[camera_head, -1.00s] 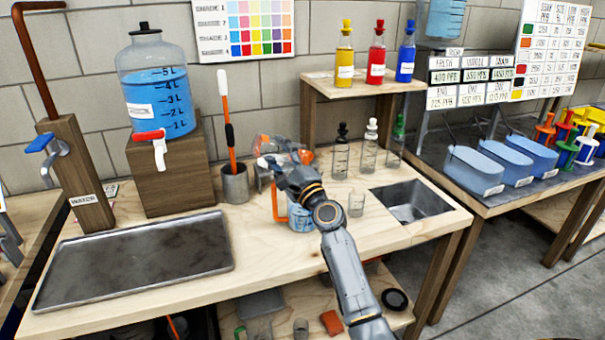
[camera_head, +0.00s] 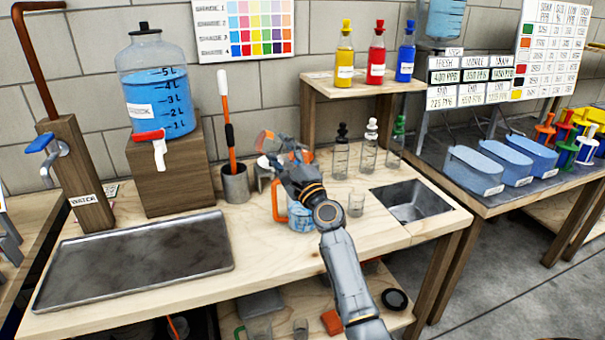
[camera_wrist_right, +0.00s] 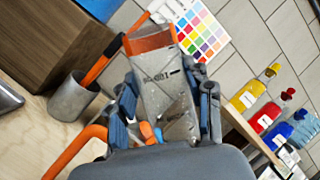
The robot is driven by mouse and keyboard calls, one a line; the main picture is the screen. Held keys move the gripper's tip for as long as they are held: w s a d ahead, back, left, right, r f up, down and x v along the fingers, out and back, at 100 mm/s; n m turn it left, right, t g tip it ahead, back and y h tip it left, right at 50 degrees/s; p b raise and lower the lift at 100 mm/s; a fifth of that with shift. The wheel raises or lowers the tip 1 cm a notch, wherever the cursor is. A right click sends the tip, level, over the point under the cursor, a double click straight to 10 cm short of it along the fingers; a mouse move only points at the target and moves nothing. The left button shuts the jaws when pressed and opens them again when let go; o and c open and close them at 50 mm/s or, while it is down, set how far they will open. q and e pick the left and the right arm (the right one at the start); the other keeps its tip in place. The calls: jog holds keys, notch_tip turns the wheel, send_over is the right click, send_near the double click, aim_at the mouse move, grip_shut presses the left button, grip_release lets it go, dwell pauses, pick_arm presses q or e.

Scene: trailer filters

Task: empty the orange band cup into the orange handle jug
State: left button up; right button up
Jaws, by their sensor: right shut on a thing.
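The orange band cup (camera_wrist_right: 165,92) is a clear cup with printed marks and a wide orange band at its rim. My right gripper (camera_head: 282,160) is shut on it, with a blue-padded finger on each side in the wrist view. In the head view the cup (camera_head: 266,142) is tilted above the bench, mostly hidden by the gripper. I cannot tell whether liquid is in it. The orange handle jug (camera_head: 300,215) stands upright on the bench just below the gripper, with blue showing in it. Its handle (camera_wrist_right: 72,152) shows at lower left in the wrist view. My left gripper is out of view.
A small clear beaker (camera_head: 356,203) stands right of the jug, near the sink (camera_head: 412,203). A metal pot (camera_head: 235,187) with an orange-handled tool stands behind left. Several dropper bottles (camera_head: 369,150) stand behind right. A dark tray (camera_head: 140,258) lies at left.

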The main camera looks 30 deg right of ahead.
jog(key=shift+s+d+r, duration=0.1)
jog(key=shift+s+d, duration=0.05)
jog(key=shift+d, duration=0.05)
jog(key=shift+m, duration=0.4)
jog(key=shift+d+r+h, duration=0.1)
jog(key=shift+d+h, duration=0.1)
jog(key=shift+h, duration=0.2)
jog(key=shift+m, duration=0.5)
jog(key=shift+s+d+r+m+h, duration=0.1)
jog(key=shift+d+r+m+h, duration=0.25)
jog(key=shift+m, duration=0.35)
jog(key=shift+f, duration=0.1)
dwell(0.4)
